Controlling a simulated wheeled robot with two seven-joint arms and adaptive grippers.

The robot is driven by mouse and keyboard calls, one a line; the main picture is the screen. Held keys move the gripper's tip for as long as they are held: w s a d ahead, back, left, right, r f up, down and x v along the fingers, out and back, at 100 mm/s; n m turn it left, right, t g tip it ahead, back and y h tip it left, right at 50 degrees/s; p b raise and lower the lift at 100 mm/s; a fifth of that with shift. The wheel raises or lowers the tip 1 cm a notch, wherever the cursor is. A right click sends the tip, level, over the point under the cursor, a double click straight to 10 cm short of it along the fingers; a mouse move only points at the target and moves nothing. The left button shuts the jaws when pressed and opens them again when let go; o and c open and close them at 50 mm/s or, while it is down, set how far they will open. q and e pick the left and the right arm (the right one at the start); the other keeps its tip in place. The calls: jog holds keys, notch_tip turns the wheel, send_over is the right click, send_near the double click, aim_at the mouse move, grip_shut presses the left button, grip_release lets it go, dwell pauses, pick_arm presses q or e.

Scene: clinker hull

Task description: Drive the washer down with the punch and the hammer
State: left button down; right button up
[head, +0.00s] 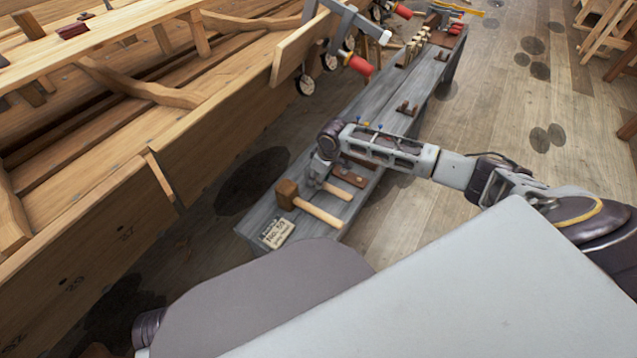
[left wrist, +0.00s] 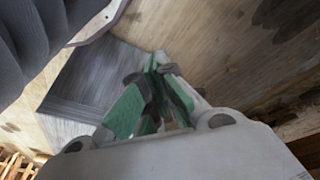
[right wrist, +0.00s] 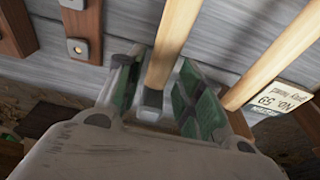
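A mallet with a brown head (head: 288,193) and pale handle (head: 322,214) lies on the grey bench (head: 262,222). A second pale wooden handle (head: 338,191) lies beside it; its head is hidden by my right gripper. My right gripper (head: 314,184) is low over that tool. In the right wrist view my right gripper (right wrist: 160,90) is open, its green pads on either side of the second handle (right wrist: 175,40), with a gap visible. My left gripper (left wrist: 155,75) looks shut and empty above the floor and bench end; in the head view it is hidden. I cannot identify the punch or washer.
The wooden hull (head: 130,215) runs along the left. A No. 59 card (head: 277,233) lies at the bench's near end. Brown blocks (right wrist: 83,20) with metal fittings sit near my right gripper.

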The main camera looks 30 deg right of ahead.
pick_arm(q)
jog(key=shift+w+d+r, duration=0.1)
jog(key=shift+r, duration=0.45)
pick_arm(e)
jog(key=shift+w+a+f, duration=0.1)
jog(key=shift+f, duration=0.5)
jog(key=shift+w+a+f, duration=0.1)
jog(key=shift+f, duration=0.45)
jog(key=shift+d, duration=0.1)
grip_shut()
jog(key=shift+r, duration=0.1)
pick_arm(q)
jog(key=shift+r+p, duration=0.85)
jog(key=shift+r, duration=0.25)
pick_arm(e)
jog(key=shift+r, duration=0.6)
pick_arm(q)
jog(key=shift+f, duration=0.1)
